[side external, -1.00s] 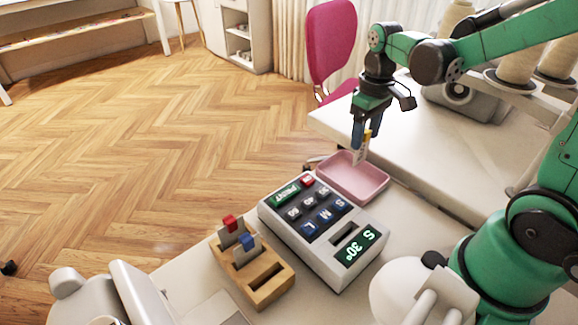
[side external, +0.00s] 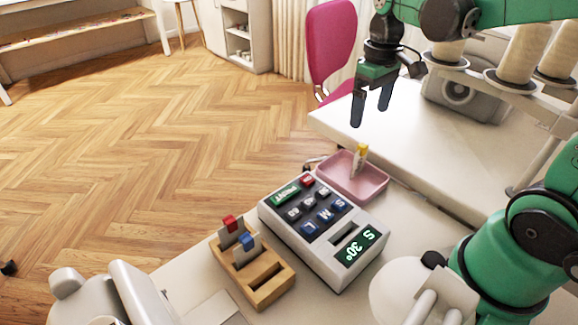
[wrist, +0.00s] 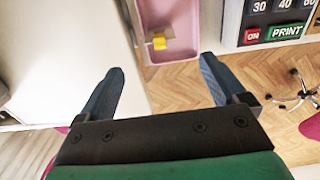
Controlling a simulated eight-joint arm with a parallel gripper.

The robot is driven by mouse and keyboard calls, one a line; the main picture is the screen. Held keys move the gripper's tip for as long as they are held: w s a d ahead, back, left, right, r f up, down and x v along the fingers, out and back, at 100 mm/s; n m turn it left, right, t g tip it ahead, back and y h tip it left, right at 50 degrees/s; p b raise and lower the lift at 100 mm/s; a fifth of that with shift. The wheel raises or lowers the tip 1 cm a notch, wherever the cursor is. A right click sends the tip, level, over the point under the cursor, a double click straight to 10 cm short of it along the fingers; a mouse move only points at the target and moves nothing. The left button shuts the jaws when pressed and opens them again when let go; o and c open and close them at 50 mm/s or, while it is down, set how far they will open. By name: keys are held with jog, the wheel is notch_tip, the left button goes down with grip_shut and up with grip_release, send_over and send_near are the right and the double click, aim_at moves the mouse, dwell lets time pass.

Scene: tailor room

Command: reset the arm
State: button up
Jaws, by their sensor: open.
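My gripper (side external: 371,111) is open and empty, raised above the white table in the side view, with its fingers pointing down. In the wrist view its two blue fingers (wrist: 160,88) are spread wide with nothing between them. A small piece with a yellow top and a pale lower part (side external: 360,158) is in the pink tray (side external: 375,190), below my gripper and apart from it. In the wrist view the yellow-topped piece (wrist: 159,41) shows within the pink tray (wrist: 178,15), beyond the fingertips.
A keypad machine (side external: 330,262) with a green display stands beside the tray. A wooden holder (side external: 279,289) with red-topped and blue-topped pieces stands to its left. Thread cones (side external: 520,54) stand at the right. A pink chair (side external: 331,45) is behind the white table (side external: 440,150).

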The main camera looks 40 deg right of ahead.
jog(key=shift+r, duration=0.25)
jog(key=shift+a, duration=0.1)
jog(key=s+a+t, duration=0.1)
jog(key=a+t, duration=0.6)
jog(key=a, duration=0.1)
jog(key=shift+s+a+f, duration=0.3)
jog(key=shift+s+a, duration=0.1)
dwell(1.2)
